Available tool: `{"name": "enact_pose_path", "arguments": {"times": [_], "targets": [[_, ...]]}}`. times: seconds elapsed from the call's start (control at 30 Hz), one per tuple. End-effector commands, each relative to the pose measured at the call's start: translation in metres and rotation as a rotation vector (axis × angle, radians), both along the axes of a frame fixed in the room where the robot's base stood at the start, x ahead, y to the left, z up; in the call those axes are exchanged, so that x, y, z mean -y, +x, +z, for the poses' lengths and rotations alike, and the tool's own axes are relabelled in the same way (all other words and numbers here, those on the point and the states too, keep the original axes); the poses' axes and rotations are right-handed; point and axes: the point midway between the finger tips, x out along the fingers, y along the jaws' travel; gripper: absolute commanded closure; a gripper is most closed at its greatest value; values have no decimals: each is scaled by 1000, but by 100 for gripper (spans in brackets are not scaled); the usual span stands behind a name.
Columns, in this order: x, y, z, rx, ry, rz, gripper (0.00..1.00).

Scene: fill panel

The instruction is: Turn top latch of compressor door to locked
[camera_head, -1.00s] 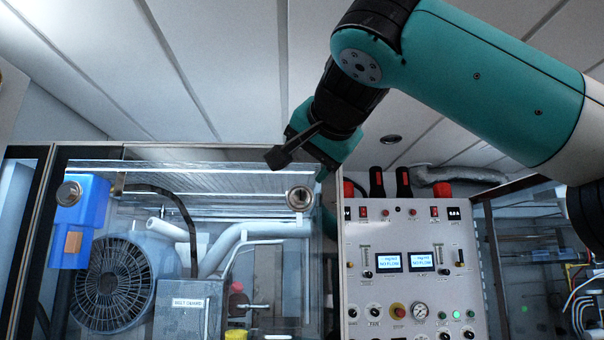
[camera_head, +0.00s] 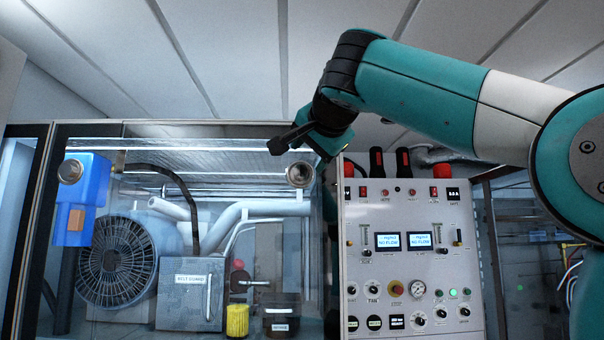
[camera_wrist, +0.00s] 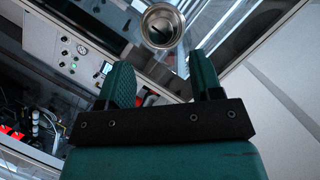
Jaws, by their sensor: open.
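The compressor door is a clear panel (camera_head: 270,215) with machinery behind it. A round metal latch (camera_head: 299,174) sits near its upper right corner. In the wrist view the latch (camera_wrist: 162,26) is a shiny ring with a slanted bar inside, beyond the fingertips and roughly centred between them. My gripper (camera_wrist: 160,75) has its two teal fingers apart with nothing between them. In the head view my gripper (camera_head: 322,150) is just above and right of the latch, apart from it as far as I can tell; its fingertips are hard to make out there.
A second round metal fitting (camera_head: 70,172) shows at the left, in front of a blue box (camera_head: 78,215). A control panel (camera_head: 410,270) with knobs, displays and red-topped parts stands right of the door, below my arm. Open space lies above, under the ceiling (camera_head: 240,60).

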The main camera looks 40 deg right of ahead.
Motion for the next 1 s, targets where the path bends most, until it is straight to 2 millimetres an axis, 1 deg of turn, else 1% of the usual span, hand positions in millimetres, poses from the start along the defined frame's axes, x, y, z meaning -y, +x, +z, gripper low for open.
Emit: {"name": "enact_pose_path", "arguments": {"times": [0.03,0.1,0.3,0.5,0.77,0.87,0.9,1.0], "targets": [[7,10,-4,-5,0,-8,41],[11,23,-6,-4,0,-6,41],[21,53,-14,-2,0,-2,41],[25,64,-18,0,1,0,41],[25,65,-19,0,0,1,41],[25,65,-19,0,0,1,61],[25,65,-19,0,0,1,71],[25,65,-19,0,0,1,90]]}}
